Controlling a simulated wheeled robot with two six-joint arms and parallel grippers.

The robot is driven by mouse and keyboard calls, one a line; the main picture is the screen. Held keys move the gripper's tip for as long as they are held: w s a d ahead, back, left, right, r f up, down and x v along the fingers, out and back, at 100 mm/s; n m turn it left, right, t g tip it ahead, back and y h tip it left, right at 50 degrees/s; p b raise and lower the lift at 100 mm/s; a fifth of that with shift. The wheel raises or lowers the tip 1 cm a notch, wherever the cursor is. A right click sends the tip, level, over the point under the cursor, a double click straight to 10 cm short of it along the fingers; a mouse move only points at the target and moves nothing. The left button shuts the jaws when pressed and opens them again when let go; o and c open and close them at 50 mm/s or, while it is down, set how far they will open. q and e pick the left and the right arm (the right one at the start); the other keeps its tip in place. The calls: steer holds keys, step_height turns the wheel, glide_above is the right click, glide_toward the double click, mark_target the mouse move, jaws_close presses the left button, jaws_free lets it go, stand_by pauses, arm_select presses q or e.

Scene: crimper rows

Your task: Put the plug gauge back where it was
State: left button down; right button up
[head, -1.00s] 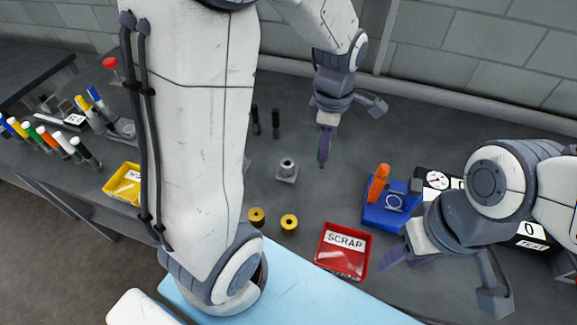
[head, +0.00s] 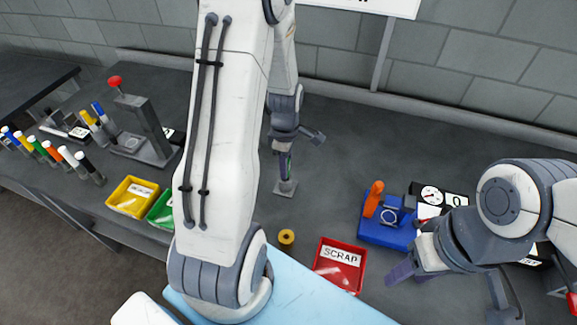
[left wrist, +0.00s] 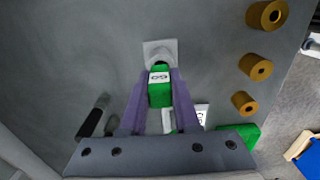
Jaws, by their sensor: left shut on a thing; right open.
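The plug gauge (left wrist: 159,88) has a green handle with a white GO label. My left gripper (head: 286,168) is shut on it; its purple fingers (left wrist: 152,100) flank the handle in the left wrist view. A grey stand with a square base (head: 285,188) is directly below the gripper in the head view. It also shows in the left wrist view (left wrist: 160,50), right at the gauge's far end. I cannot tell whether the gauge's tip is inside the stand or just above it.
A red SCRAP tray (head: 362,262), yellow tray (head: 116,205) and green tray (head: 154,215) stand near the front. The blue fixture (head: 370,232) is at right. Several brass rings (left wrist: 256,67) and a black cylinder (left wrist: 91,121) stand near the gauge. A press (head: 155,128) is at left.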

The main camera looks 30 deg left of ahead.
arm_select(q)
steer(key=shift+f, duration=0.4)
steer(key=shift+f, duration=0.1)
steer(key=shift+f, duration=0.3)
steer(key=c, duration=0.6)
jaws_free()
steer(key=shift+r, duration=0.1)
steer(key=shift+c, duration=0.2)
steer(key=shift+r, duration=0.1)
